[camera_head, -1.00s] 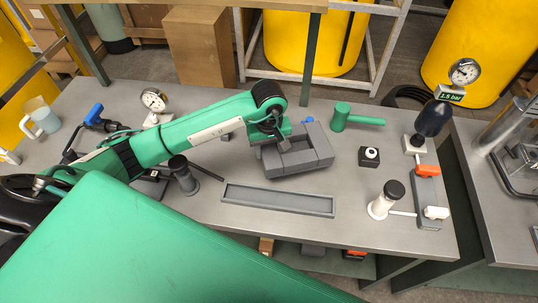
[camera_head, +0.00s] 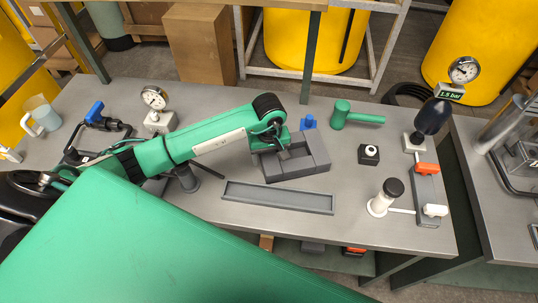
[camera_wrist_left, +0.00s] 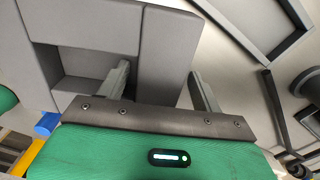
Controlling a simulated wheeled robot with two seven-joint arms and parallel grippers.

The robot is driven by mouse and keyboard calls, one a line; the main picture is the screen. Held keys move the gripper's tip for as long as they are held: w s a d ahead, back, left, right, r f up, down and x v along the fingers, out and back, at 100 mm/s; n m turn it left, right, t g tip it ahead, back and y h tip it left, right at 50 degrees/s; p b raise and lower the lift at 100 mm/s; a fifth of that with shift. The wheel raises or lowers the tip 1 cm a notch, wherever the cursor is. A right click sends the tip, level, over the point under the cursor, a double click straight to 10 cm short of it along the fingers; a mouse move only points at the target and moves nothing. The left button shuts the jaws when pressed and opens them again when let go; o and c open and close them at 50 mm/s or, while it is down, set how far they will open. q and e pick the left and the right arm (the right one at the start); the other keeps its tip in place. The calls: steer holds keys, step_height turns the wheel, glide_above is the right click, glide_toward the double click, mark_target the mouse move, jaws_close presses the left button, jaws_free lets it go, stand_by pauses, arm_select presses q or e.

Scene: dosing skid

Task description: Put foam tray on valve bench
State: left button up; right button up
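The foam tray (camera_head: 312,163) is a dark grey block with several compartments. It appears to rest on the grey metal bench (camera_head: 350,218), behind the long shallow channel. My left gripper (camera_head: 281,149) reaches down at its left part. In the left wrist view the fingers (camera_wrist_left: 160,84) straddle one wall of the foam tray (camera_wrist_left: 168,50): one finger is in a compartment, the other outside. A narrow gap shows beside the wall, so the gripper looks open around it. Whether a finger touches is hard to see. My right gripper is not in view.
A long grey channel (camera_head: 278,196) lies in front of the tray. A blue-topped item (camera_head: 308,122) and a green mallet (camera_head: 358,115) lie behind it. A black button box (camera_head: 368,154) and a white-bodied valve (camera_head: 383,198) stand right. A gauge (camera_head: 154,99) stands left.

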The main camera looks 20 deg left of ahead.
arm_select(q)
steer(key=shift+r, duration=0.1)
steer(key=shift+r+p, duration=0.15)
steer(key=shift+p, duration=0.15)
steer(key=shift+w+r+b, duration=0.1)
steer(key=shift+r+b, duration=0.25)
steer(key=shift+r, duration=0.05)
step_height(320, 180, up, 11)
steer(key=b, duration=0.2)
steer(key=shift+b, duration=0.3)
